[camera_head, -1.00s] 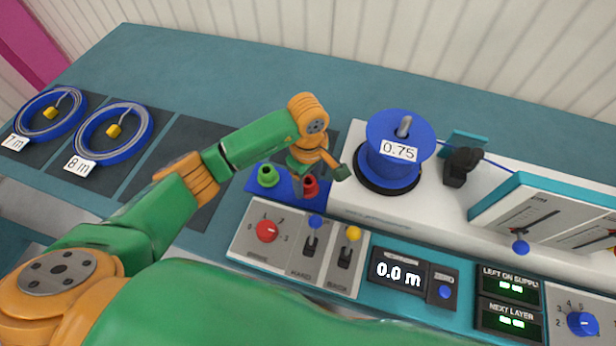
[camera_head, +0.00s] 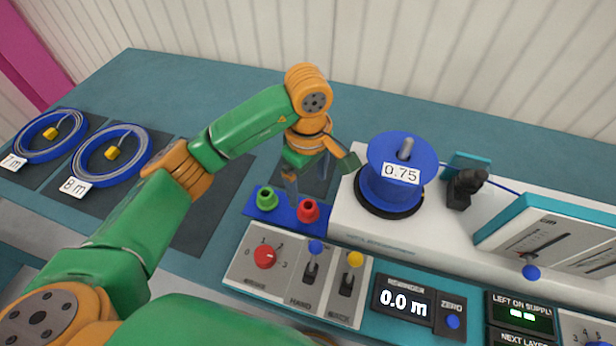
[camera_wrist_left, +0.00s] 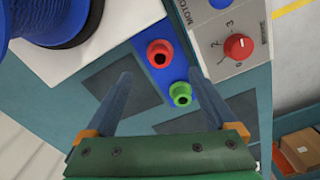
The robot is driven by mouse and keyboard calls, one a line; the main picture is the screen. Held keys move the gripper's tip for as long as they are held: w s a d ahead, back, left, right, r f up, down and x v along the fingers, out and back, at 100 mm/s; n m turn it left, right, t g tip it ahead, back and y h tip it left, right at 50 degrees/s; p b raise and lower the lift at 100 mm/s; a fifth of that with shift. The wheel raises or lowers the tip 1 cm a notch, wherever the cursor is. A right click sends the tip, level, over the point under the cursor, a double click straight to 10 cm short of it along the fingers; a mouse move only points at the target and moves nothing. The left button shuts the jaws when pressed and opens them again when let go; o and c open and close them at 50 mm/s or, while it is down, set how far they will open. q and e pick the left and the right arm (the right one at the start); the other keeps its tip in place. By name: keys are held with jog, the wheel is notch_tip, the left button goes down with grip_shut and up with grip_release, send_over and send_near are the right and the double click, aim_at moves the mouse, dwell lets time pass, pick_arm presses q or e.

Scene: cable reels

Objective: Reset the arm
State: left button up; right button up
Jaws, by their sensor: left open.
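My left arm comes in from the left, and my left gripper (camera_head: 290,188) hangs over the panel area, beside the blue reel marked 0.75 (camera_head: 385,187). Its fingers point down behind the green button (camera_head: 267,198) and the red button (camera_head: 308,210). In the left wrist view the fingers (camera_wrist_left: 163,78) are spread wide with nothing between them. There the red button (camera_wrist_left: 160,54) and green button (camera_wrist_left: 181,94) lie on a blue plate below the gripper, apart from it. My right gripper is not in view.
Cable coils marked 7 m (camera_head: 44,140) and 8 m (camera_head: 105,160) lie on dark mats at left. The control panel has a red knob (camera_head: 264,257), levers and a 0.0 m display (camera_head: 403,300). A white machine with the reel fills the right. The table behind is clear.

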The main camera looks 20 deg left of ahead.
pick_arm(q)
notch_tip(320, 180, up, 4)
jog(key=shift+f, duration=0.2)
